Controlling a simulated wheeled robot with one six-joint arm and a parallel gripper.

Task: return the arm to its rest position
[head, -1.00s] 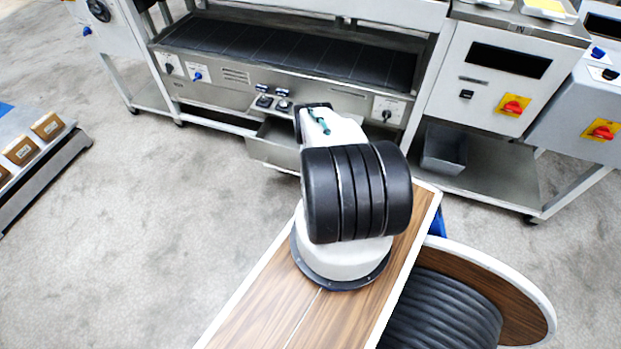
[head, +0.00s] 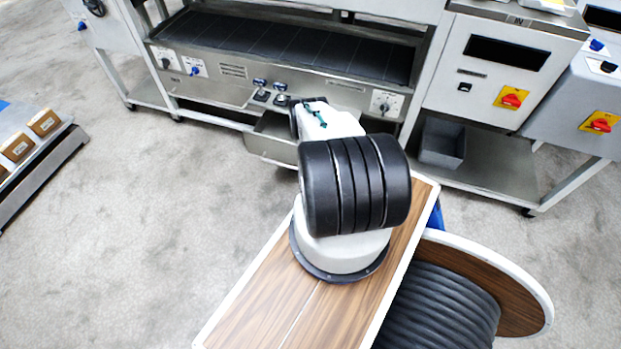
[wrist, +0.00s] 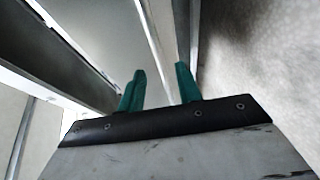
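My arm stands on the wood-topped base in the head view, folded behind its large black joint, its far end toward the machine. In the wrist view my gripper (wrist: 160,88) shows two green fingers set apart with nothing between them. In the head view only a small green part shows on the arm, and the fingertips are hidden. Beyond the fingers in the wrist view are pale metal panels and rails, close up.
The roller sheeter (head: 280,50) with its dark belt stands ahead, with an open drawer (head: 270,143) low at its front. A cabinet with a red switch (head: 511,97) stands right. A grey bin (head: 442,143) sits on its lower shelf. Boxes (head: 44,122) lie on a platform at left. Floor between is clear.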

